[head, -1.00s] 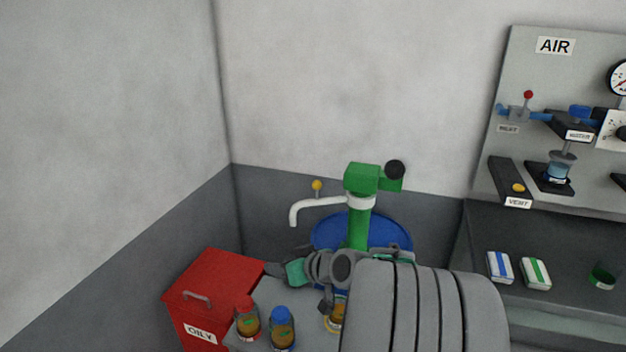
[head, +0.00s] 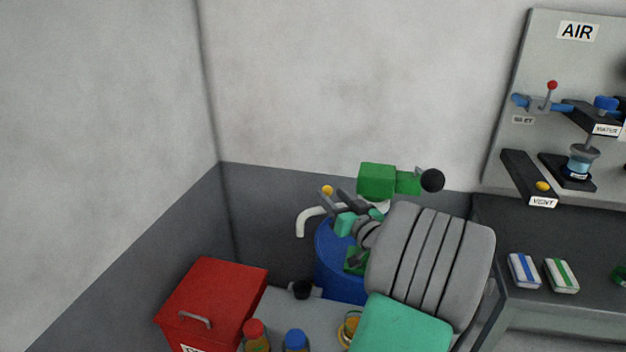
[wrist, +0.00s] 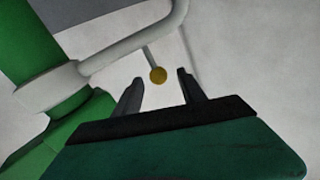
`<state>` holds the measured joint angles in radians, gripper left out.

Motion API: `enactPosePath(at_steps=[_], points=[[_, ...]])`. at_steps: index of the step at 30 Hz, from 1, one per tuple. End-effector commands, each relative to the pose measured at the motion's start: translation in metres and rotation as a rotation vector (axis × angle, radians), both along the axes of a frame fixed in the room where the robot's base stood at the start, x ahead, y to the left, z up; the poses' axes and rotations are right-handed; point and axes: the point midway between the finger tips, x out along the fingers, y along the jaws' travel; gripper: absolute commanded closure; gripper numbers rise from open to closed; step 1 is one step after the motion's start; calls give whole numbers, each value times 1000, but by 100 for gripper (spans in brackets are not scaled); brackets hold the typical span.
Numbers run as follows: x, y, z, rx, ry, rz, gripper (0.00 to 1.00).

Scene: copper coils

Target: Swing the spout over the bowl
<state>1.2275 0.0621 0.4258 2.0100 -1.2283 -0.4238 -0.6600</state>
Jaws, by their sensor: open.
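The spout (head: 302,224) is a white curved pipe on a green pump (head: 377,181), with a yellow ball on a thin stem (head: 327,190). My gripper (head: 335,198) is open beside the spout and hides part of it. In the wrist view the pipe (wrist: 130,55) runs from a white collar on the green post up to the right. The yellow ball (wrist: 158,75) appears between my open fingertips (wrist: 160,78); contact cannot be told. A small dark round item (head: 302,289) stands on the grey top below; I cannot tell whether it is the bowl.
A blue drum (head: 335,262) stands under the pump. A red bin (head: 210,300) is at the left front. Bottles with red (head: 254,328) and blue (head: 295,340) caps stand on the grey top (head: 275,305). A bench (head: 500,215) and the AIR panel (head: 550,60) are at the right.

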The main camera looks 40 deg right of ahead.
Motion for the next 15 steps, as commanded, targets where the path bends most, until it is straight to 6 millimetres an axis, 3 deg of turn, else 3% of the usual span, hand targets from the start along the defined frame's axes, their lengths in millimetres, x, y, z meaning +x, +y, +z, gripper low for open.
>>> enactPosePath(at_steps=[9,15], points=[[56,-12,1,1,2,-2,52],[66,-14,0,-1,2,-2,52]])
